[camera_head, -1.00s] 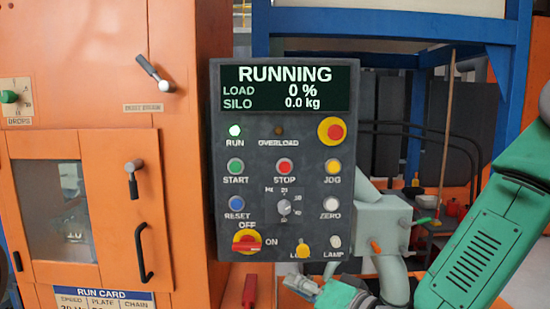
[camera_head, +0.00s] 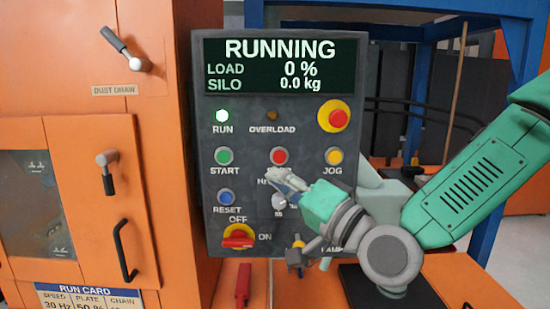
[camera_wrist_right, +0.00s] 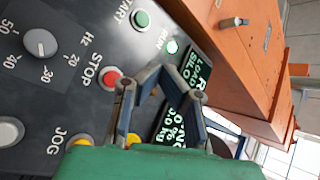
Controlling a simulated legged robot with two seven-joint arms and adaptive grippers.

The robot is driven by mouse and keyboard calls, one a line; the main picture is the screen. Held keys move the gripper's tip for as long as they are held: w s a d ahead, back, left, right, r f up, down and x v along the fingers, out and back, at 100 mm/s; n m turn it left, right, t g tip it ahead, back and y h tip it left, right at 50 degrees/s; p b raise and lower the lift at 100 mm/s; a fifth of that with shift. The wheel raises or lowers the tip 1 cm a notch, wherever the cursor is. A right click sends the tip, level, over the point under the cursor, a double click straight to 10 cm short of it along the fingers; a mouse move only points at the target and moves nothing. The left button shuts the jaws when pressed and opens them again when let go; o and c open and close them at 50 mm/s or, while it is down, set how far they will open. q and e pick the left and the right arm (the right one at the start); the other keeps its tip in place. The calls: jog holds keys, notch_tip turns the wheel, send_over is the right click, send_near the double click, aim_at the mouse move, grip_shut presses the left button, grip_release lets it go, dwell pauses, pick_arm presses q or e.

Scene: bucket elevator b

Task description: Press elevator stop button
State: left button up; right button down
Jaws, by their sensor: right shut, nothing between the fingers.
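The red STOP button (camera_head: 279,156) is on the dark control panel (camera_head: 300,113), between the green START button (camera_head: 223,156) and the yellow JOG button (camera_head: 333,156). My right gripper (camera_head: 272,174) is shut and empty. In the head view its tips appear just below the STOP button and cover its label; I cannot tell whether they touch the panel. In the right wrist view the STOP button (camera_wrist_right: 110,78) shows just left of the fingers (camera_wrist_right: 148,76). The display (camera_head: 281,64) reads RUNNING, and the RUN lamp (camera_head: 222,116) is lit green. My left gripper is not in view.
A red emergency knob on a yellow base (camera_head: 334,117) is at the panel's upper right. The blue RESET button (camera_head: 226,197) and red rotary switch (camera_head: 238,237) are lower left. An orange cabinet (camera_head: 75,95) with handles stands left of the panel.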

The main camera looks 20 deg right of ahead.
aim_at(281, 163)
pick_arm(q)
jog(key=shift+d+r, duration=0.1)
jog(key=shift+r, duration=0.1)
pick_arm(e)
jog(key=shift+w+d, duration=0.45)
jog(key=shift+w, duration=0.95)
jog(key=shift+w+d, duration=0.45)
jog(key=shift+w, duration=0.95)
jog(key=shift+w+d, duration=0.45)
jog(key=shift+w, duration=0.95)
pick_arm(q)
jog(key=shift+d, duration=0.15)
pick_arm(e)
jog(key=shift+d, duration=0.2)
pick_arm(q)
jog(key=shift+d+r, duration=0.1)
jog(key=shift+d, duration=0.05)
pick_arm(e)
jog(key=shift+d+f, duration=0.1)
jog(key=shift+d, duration=0.2)
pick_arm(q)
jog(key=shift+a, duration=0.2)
pick_arm(e)
jog(key=shift+a, duration=0.35)
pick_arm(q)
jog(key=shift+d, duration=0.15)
pick_arm(e)
jog(key=shift+d, duration=0.2)
jog(key=shift+w, duration=0.1)
